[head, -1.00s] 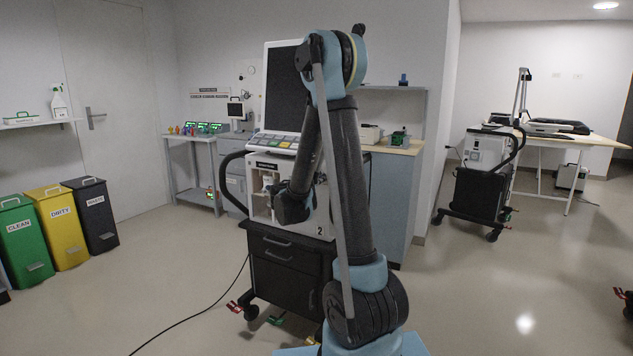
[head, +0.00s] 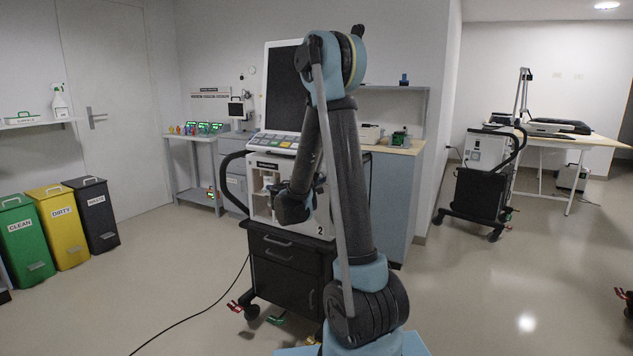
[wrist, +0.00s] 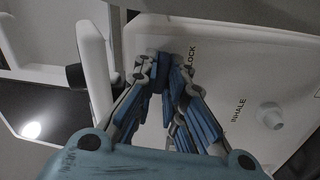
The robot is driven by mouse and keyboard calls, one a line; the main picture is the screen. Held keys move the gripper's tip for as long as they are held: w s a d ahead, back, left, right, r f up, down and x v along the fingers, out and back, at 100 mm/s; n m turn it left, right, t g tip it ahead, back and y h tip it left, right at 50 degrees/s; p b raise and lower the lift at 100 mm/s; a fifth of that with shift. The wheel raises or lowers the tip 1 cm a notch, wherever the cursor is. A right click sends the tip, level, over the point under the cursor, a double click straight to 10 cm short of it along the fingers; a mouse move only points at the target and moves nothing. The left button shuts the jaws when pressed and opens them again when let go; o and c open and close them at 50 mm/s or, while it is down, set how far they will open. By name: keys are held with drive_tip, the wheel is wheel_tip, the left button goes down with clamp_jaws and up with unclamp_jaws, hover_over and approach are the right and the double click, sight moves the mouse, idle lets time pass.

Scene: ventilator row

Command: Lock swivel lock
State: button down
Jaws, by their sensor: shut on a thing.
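The ventilator (head: 262,195), a white unit marked 2, stands on a dark cart in the middle of the head view. In the wrist view, its white panel (wrist: 228,75) carries the words LOCK and INHALE. My gripper (wrist: 162,68) is at the panel beside the word LOCK. Its blue fingers are closed in on a small part there, which I take to be the swivel lock. The fingers hide most of that part, so its turn position cannot be told. In the head view my arm hides the fingertips.
A pale round port (wrist: 270,115) sticks out of the panel near INHALE. A white bar (wrist: 95,75) runs close left of the fingers. The cart's black handle (head: 231,180) curves out at left. A cable (head: 195,318) lies on the floor. Open floor lies to both sides.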

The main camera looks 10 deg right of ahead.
drive_tip(key=shift+a+f+n, duration=0.1)
drive_tip(key=shift+a+n, duration=0.05)
drive_tip(key=shift+n, duration=0.85)
drive_tip(key=c, duration=1.7)
unclamp_jaws()
drive_tip(key=shift+w, duration=0.1)
drive_tip(key=shift+o, duration=0.2)
drive_tip(key=v, duration=1.2)
